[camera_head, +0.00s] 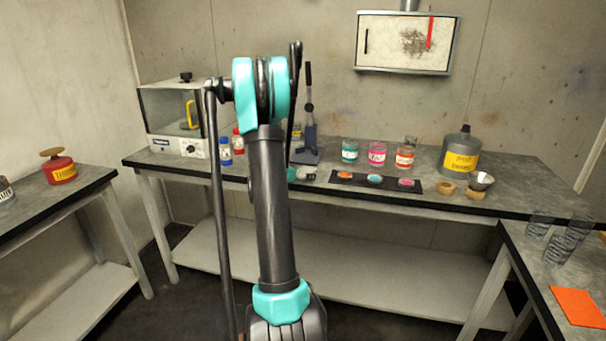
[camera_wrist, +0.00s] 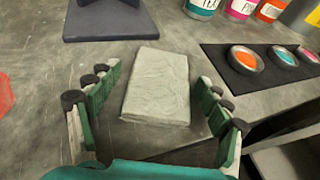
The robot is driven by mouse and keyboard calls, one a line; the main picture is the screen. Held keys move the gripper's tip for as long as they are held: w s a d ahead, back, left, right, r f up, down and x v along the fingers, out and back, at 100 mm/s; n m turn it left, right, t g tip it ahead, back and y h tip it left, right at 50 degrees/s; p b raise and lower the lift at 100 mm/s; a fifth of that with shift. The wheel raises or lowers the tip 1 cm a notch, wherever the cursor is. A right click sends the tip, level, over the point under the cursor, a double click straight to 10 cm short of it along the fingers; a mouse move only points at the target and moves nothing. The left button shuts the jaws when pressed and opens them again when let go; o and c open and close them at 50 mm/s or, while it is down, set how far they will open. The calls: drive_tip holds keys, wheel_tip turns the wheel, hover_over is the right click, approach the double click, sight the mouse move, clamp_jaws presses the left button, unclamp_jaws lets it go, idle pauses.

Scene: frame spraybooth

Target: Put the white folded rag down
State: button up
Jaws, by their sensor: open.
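The white folded rag (camera_wrist: 157,90) lies flat on the grey bench top in the wrist view, close to the bench's front edge. My gripper (camera_wrist: 157,79) is open, with one green-and-black finger on each side of the rag. A gap shows between each finger and the rag, so neither finger appears to touch it. In the head view my arm covers most of the gripper, and the rag is too small and hidden there to make out clearly.
A black strip (camera_head: 335,178) with small paint dishes lies right of the rag. Paint jars (camera_head: 377,154) stand behind it. A dark stand base (camera_wrist: 112,20) is behind the rag to the left. A red patch (camera_wrist: 5,95) shows at the wrist view's left edge.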

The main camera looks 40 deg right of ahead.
drive_tip(key=shift+r, duration=0.15)
drive_tip(key=shift+a+r, duration=0.15)
drive_tip(key=shift+a, duration=0.15)
drive_tip(key=v, duration=1.2)
drive_tip(key=s+a+f+m+y, duration=0.4)
drive_tip(key=s+a+m, duration=0.3)
drive_tip(key=a, duration=0.3)
drive_tip(key=s+a+f+m+y, duration=0.4)
drive_tip(key=s+a+m, duration=0.3)
drive_tip(key=s+a, duration=0.2)
drive_tip(key=s+a+f+m+y, duration=0.4)
drive_tip(key=s+a+m, duration=0.3)
drive_tip(key=a, duration=0.5)
drive_tip(key=shift+s+a+m+y, duration=0.35)
drive_tip(key=shift+s+y, duration=0.15)
drive_tip(key=shift+s, duration=0.5)
drive_tip(key=shift+d, duration=0.15)
